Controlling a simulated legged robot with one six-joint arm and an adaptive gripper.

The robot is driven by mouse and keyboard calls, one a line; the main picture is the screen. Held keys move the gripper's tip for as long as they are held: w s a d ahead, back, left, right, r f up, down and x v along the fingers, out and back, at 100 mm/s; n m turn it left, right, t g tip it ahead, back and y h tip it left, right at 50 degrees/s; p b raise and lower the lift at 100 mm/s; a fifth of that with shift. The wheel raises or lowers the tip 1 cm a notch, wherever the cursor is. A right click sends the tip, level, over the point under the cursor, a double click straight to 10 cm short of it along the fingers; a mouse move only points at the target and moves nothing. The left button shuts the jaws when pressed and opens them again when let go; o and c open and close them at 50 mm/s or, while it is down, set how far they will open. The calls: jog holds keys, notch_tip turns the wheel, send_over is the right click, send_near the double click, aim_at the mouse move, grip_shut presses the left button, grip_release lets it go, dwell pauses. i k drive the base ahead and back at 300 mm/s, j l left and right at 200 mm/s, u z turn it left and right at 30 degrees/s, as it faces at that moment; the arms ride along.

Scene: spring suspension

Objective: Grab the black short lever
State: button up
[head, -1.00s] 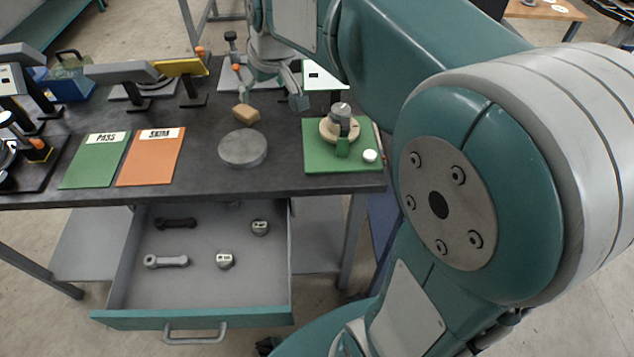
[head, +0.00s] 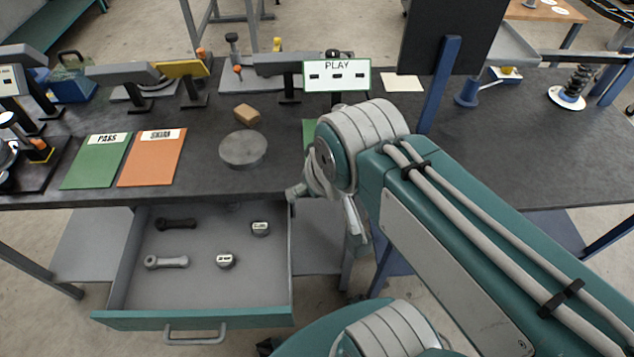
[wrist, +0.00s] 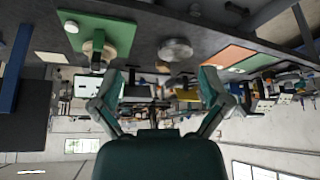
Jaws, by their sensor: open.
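The black short lever (head: 176,223) lies in the open drawer (head: 200,290) below the table, at the drawer's back left in the head view. A similar grey lever (head: 166,262) lies in front of it. My gripper (wrist: 160,80) is open, with its two fingers spread and nothing between them in the wrist view. In the head view it is partly hidden by my arm, to the right of the drawer near the table's front edge. It is well apart from the black lever. The lever cannot be made out in the wrist view.
Two small grey knobs (head: 260,228) lie in the drawer's right half. Above it, the tabletop (head: 215,190) holds a grey disc (head: 243,149), a brown block (head: 247,114), a green card (head: 95,162) and an orange card (head: 151,158). The table edge overhangs the drawer's back.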

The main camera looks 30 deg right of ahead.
aim_at(161, 224)
jog(key=u, duration=1.6)
jog(key=z, duration=0.7)
jog(key=i+j+z, duration=0.15)
jog(key=j+z, duration=0.75)
jog(key=j, duration=0.2)
